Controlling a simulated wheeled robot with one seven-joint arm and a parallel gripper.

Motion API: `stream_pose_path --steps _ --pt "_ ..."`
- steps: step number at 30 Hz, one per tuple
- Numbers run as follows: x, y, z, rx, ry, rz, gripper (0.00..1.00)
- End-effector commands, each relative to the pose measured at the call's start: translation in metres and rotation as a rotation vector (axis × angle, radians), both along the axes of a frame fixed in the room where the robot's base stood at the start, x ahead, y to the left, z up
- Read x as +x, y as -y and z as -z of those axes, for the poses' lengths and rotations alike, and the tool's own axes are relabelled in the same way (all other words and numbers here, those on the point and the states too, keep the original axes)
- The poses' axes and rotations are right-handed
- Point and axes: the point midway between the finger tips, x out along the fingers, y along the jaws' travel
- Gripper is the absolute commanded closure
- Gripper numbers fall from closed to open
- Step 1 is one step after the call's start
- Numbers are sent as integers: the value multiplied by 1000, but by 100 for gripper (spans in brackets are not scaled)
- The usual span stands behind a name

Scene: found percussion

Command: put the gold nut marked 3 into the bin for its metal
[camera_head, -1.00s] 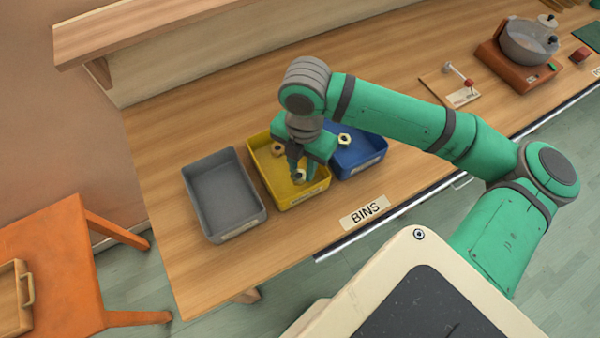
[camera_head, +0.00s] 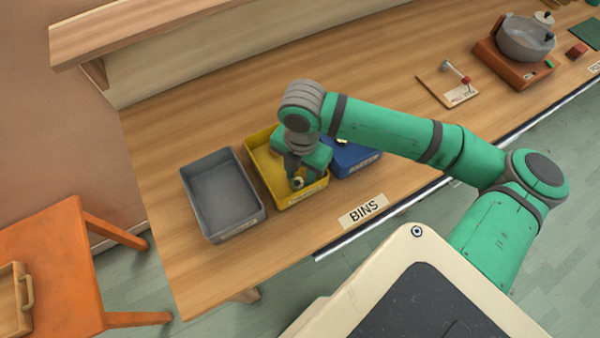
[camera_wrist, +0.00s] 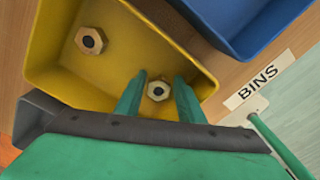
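The yellow bin (camera_head: 262,172) stands between two other bins on the bench; its wall also shows in the wrist view (camera_wrist: 50,55). My gripper (camera_head: 297,178) reaches down into its near part. In the wrist view my fingers (camera_wrist: 160,88) are apart, with a small pale nut (camera_wrist: 158,90) between them and a gap on its right side. The pale nut also shows in the head view (camera_head: 297,183). A larger gold nut (camera_wrist: 91,40) lies on the bin floor, away from the fingers. No number is readable on either nut.
A grey bin (camera_head: 221,190) is left of the yellow bin and a blue bin (camera_head: 352,160) is right. A BINS label (camera_head: 363,210) lies in front. A hotplate with a pot (camera_head: 525,45) and a small board (camera_head: 448,90) stand farther right.

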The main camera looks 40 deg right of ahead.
Motion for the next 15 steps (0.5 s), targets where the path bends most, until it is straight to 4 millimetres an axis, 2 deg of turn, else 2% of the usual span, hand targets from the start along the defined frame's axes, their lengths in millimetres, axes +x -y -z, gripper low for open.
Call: stream_pose_path --steps 8,11,15 --pt "0 0 -3 -1 0 -1 65" --pt "1 1 -13 -2 2 0 65" --pt "1 2 -37 -2 3 0 65"
